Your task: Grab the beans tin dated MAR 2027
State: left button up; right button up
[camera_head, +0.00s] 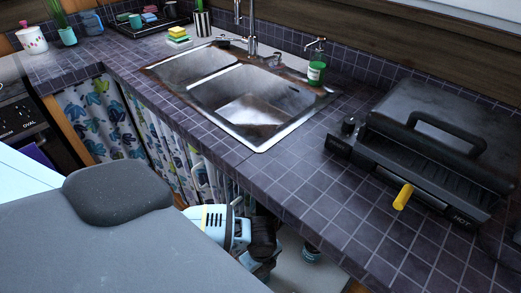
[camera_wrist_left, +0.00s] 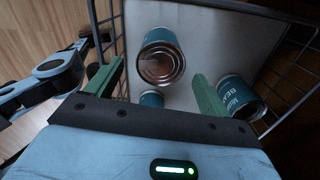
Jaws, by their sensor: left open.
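In the left wrist view three teal-labelled tins show inside a wire rack. One tin (camera_wrist_left: 160,50) has its bare metal round end facing the camera, ahead of and between the fingers. A second tin (camera_wrist_left: 151,99) is mostly hidden, low between the fingers. A third tin (camera_wrist_left: 238,98), with "BEANS" lettering, is right of the right-hand finger. No date can be read on any of them. My left gripper (camera_wrist_left: 157,72) has its green fingers apart, with no tin visibly clamped. In the head view my left arm reaches below the counter edge. My right gripper is not in view.
The wire rack (camera_wrist_left: 289,73) has thin bars on both sides and a pale floor (camera_wrist_left: 215,45). Above it, the dark tiled counter (camera_head: 300,175) overhangs, with a sink (camera_head: 250,105) and a black grill (camera_head: 430,150) on it. Patterned curtains (camera_head: 120,130) hang left.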

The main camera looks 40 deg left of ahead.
pick_arm(q)
jog(key=shift+a+f+b, duration=0.2)
jog(key=shift+f+b, duration=0.45)
jog(key=shift+f, duration=2.95)
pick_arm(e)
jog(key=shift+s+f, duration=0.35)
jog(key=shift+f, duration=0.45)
pick_arm(q)
jog(key=c, duration=1.2)
jog(key=shift+r, duration=0.1)
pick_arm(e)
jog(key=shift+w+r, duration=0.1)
